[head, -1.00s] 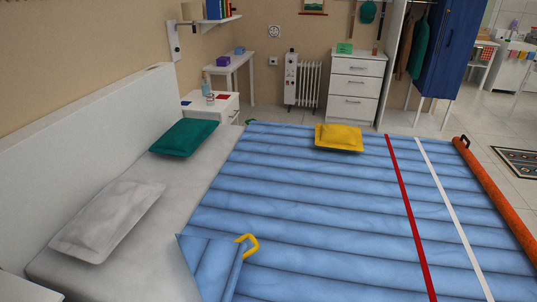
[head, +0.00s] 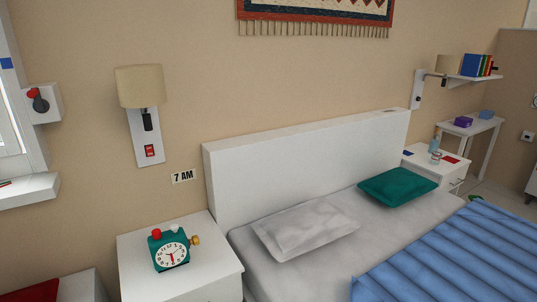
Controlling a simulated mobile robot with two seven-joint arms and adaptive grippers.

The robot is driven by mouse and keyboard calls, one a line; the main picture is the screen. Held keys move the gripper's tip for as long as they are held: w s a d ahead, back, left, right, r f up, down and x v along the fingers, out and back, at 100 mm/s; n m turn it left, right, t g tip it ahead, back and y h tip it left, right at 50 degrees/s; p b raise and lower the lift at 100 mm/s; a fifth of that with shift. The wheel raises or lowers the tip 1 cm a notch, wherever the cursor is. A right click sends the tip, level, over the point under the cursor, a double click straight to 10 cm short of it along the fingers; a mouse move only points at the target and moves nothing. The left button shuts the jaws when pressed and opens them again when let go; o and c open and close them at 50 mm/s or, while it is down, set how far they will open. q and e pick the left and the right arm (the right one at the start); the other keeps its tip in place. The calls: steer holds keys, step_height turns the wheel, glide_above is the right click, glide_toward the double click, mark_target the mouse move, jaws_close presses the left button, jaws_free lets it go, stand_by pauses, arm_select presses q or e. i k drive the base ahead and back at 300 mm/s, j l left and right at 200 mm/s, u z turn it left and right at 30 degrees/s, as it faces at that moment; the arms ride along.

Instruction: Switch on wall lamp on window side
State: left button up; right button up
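The wall lamp on the window side (head: 142,100) hangs on the beige wall at the left, between the window and the headboard. It has a beige shade on a white backplate, with a dark fitting below the shade. A red switch (head: 149,150) sits low on the backplate. The shade shows no clear glow. A second wall lamp (head: 423,83) is on the far side of the bed, near the shelf. Neither of my grippers shows in the head view.
A white nightstand (head: 195,283) with a green alarm clock (head: 169,249) stands below the lamp, beside the bed's white headboard (head: 300,165).

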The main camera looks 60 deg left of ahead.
mark_target(149, 150)
steer(key=u, duration=2.6)
steer(key=i+j+z, duration=1)
steer(key=i+j, duration=0.05)
steer(key=j, duration=0.05)
